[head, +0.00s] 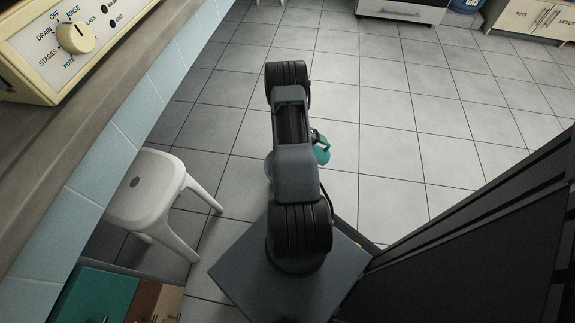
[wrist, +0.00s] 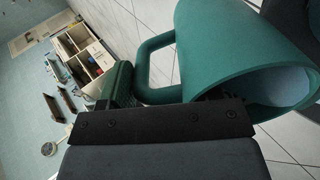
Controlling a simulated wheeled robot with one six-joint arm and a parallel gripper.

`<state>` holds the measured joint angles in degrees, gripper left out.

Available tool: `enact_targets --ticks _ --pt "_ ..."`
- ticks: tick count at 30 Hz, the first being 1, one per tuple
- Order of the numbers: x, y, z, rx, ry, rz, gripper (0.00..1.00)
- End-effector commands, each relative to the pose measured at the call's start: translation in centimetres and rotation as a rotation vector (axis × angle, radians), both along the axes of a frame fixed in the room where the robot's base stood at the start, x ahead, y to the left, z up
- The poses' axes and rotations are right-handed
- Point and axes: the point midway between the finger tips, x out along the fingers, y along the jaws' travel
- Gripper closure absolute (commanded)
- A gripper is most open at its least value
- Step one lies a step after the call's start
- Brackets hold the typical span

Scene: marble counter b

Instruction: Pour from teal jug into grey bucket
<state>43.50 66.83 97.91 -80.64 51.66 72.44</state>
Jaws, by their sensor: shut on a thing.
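The teal jug (wrist: 220,45) fills the upper right of the wrist view, with its handle (wrist: 148,62) toward the left. Its mouth faces the lower right and shows a pale inside. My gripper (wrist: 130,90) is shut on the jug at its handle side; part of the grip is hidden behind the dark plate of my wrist. In the head view a small part of the teal jug (head: 321,150) shows beside my arm, held over the tiled floor. My gripper is mostly hidden there by my arm. I see no grey bucket in either view.
A white stool (head: 150,190) stands at the left by a counter with a cream control panel (head: 75,40). A black slatted piece (head: 480,240) is at the right. Cabinets (head: 530,18) and a blue bottle (head: 465,5) are at the back. The tiled floor (head: 410,120) between is clear.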

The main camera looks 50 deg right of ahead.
Motion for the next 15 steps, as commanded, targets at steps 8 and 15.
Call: enact_targets --ticks 8,15 --pt "0.18 0.10 -0.27 -0.020 0.018 0.001 0.95" --pt "0.32 0.28 -0.56 -0.046 0.038 0.001 0.95"
